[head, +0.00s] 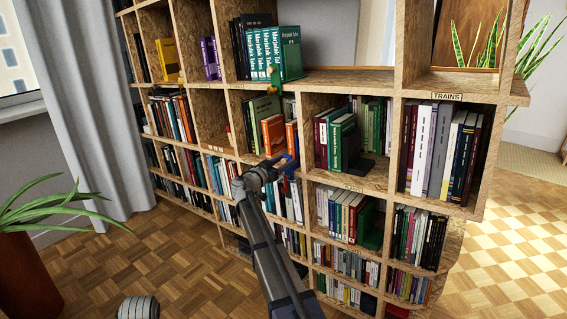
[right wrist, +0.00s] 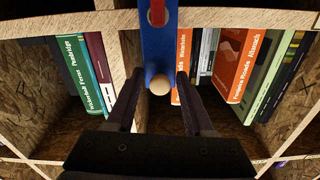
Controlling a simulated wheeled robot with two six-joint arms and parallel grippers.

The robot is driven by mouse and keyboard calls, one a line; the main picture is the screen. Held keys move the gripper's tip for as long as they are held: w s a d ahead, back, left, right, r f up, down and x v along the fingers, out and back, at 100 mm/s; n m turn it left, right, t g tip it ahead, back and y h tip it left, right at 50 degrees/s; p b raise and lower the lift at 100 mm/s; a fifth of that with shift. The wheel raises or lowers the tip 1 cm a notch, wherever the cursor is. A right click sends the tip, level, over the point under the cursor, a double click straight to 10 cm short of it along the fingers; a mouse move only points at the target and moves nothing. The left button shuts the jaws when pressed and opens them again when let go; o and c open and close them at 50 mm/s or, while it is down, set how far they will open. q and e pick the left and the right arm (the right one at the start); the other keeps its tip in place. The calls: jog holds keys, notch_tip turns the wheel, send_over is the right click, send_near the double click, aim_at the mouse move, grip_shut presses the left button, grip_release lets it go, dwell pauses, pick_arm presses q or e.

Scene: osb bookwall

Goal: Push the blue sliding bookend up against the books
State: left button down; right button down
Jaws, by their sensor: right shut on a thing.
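The blue sliding bookend (head: 291,163) shows as a small blue patch beside my right gripper (head: 274,165) in the head view, mostly hidden. In the right wrist view the bookend (right wrist: 158,50) is a tall blue bar with a red stripe and a round pale knob (right wrist: 160,85). My right gripper (right wrist: 160,78) is shut on the bookend, one finger on each side. An orange book (right wrist: 181,68) shows close to the bar's right side; I cannot tell whether they touch. A larger orange book (right wrist: 235,66) leans further right.
The wooden bookcase (head: 395,180) has compartments full of books around the gripper. Green books (right wrist: 80,75) stand left of a divider in the right wrist view. A potted plant (head: 25,250) stands at the left, and the parquet floor (head: 120,255) beside it is clear.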

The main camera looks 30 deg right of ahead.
jog(key=w+a+f+b, duration=0.1)
jog(key=w+a, duration=0.4)
jog(key=w, duration=0.6)
jog(key=shift+w+f+b, duration=0.25)
jog(key=shift+w+b, duration=0.05)
jog(key=shift+w, duration=0.1)
jog(key=c, duration=0.7)
grip_release()
jog(key=shift+o, duration=0.2)
jog(key=v, duration=0.7)
jog(key=shift+s+a, duration=0.15)
jog(key=shift+a, duration=0.2)
